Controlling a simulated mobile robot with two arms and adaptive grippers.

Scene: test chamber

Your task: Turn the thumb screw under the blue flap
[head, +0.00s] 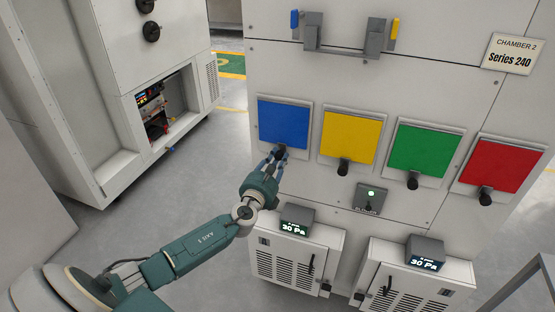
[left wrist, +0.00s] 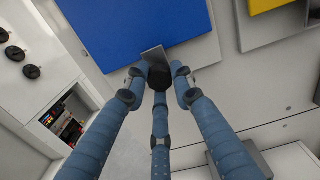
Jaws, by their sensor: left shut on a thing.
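The blue flap (head: 283,123) is the leftmost of a row of coloured flaps on the chamber front, and it hangs closed. It also fills the top of the left wrist view (left wrist: 140,28). A dark thumb screw (left wrist: 160,77) sits at the flap's lower edge, beside a small grey metal tab. My left gripper (head: 277,155) reaches up to it from below. In the left wrist view its blue fingers (left wrist: 158,82) are closed around the screw, which they partly hide. My right gripper is not in view.
Yellow (head: 351,137), green (head: 424,150) and red (head: 501,165) flaps with dark knobs continue to the right. Below are a small switch box (head: 369,198) and two vented cabinets with 30 Pa displays (head: 294,228). An open-fronted cabinet (head: 110,100) stands at left. Floor between is clear.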

